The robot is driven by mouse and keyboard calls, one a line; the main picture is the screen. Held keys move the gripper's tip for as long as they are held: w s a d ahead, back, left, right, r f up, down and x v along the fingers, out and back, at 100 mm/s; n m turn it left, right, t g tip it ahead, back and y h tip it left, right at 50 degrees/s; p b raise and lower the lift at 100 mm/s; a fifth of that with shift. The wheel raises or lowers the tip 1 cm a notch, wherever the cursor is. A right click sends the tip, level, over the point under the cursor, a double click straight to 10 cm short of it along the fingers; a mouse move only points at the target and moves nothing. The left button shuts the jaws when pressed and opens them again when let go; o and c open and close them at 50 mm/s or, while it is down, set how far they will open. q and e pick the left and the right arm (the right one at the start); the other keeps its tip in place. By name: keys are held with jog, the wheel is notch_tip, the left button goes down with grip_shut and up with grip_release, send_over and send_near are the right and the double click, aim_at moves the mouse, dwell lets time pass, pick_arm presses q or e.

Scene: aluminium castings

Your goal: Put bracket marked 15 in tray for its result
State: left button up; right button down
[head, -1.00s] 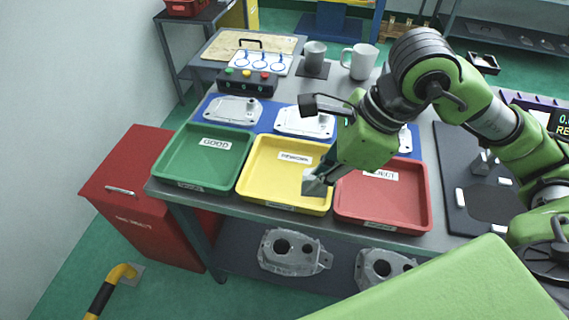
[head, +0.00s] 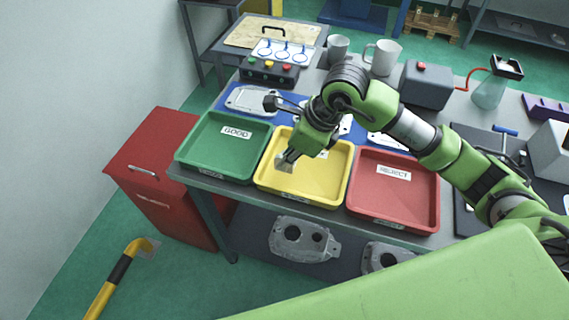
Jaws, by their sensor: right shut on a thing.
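My right gripper (head: 291,156) is shut on a small grey metal bracket (head: 284,165) over the left part of the yellow tray (head: 317,193). I cannot tell whether the bracket touches the tray floor, and no number on it is readable. The yellow tray's label is partly hidden by the gripper. The green tray (head: 210,161), labelled GOOD, is to its left. The red tray (head: 399,208), labelled REJECT, is to its right. No part lies in the green or red tray. My left gripper is not in view.
Flat castings (head: 249,101) lie on a blue mat behind the trays. A button box (head: 269,72), mugs (head: 384,56) and a grey box with a red button (head: 426,84) stand farther back. A red reject cabinet (head: 158,175) stands left. Larger castings (head: 303,240) are on the lower shelf.

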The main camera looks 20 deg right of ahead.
jog(key=p+x, duration=0.1)
jog(key=x, duration=0.2)
jog(key=shift+d+f+p, duration=0.3)
jog(key=shift+f+p, duration=0.05)
jog(key=shift+f, duration=0.25)
jog(key=shift+f, duration=0.15)
jog(key=c, duration=2.2)
grip_release()
jog(key=shift+o, duration=0.2)
